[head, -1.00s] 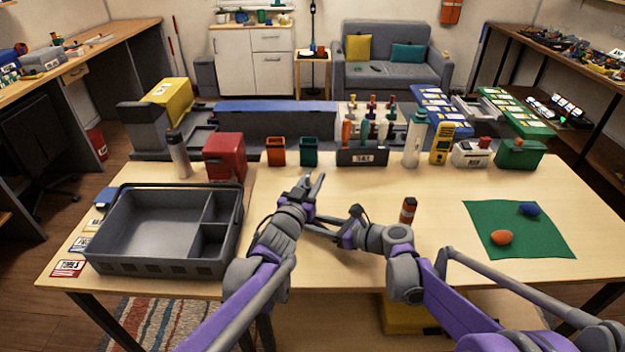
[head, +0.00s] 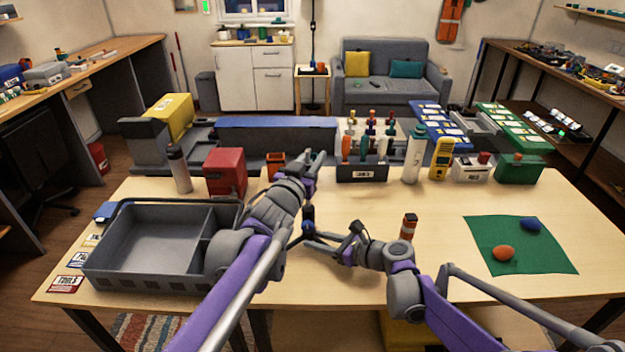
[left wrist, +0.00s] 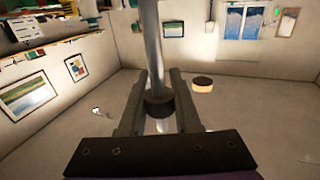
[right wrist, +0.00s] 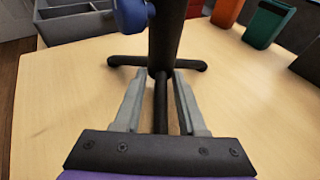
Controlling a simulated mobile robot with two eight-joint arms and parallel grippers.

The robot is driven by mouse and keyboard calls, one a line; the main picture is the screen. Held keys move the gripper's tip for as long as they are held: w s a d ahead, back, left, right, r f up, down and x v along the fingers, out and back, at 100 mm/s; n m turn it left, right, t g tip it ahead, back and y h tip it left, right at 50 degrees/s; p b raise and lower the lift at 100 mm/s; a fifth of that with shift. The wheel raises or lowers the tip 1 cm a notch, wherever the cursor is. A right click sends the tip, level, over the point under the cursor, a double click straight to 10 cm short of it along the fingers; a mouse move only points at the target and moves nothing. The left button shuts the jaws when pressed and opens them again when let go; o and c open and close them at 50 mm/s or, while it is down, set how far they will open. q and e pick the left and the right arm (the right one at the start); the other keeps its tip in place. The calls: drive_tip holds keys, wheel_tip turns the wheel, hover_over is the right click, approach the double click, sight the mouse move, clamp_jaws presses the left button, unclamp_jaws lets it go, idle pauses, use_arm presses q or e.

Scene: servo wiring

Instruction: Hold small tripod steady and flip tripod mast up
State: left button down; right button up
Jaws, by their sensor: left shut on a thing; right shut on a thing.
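The small tripod stands on the table in the middle of the head view, mostly hidden by my arms; its blue knob (head: 308,213) shows there. In the right wrist view its black post (right wrist: 166,35) rises from spread dark feet. My right gripper (right wrist: 158,75) is shut on a dark leg low at the tripod's base. My left gripper (head: 314,158) is higher, above the tripod. In the left wrist view it is shut on the silver tripod mast (left wrist: 152,45), at a dark collar (left wrist: 159,104). The mast's exact tilt cannot be told.
A grey divided tray (head: 150,285) stands at the left, close to my left arm. A red box (head: 225,172), an orange bin (head: 275,162) and a tool holder (head: 362,174) line the back. An orange-and-black bottle (head: 408,227) and a green mat (head: 500,262) are at the right.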

use_arm(q)
drive_tip(key=shift+r, duration=0.8)
drive_tip(key=c, duration=0.6)
unclamp_jaws()
drive_tip(key=shift+f, duration=0.1)
drive_tip(key=v, duration=1.2)
use_arm(e)
drive_tip(key=o, duration=1.1)
drive_tip(key=shift+c, duration=0.2)
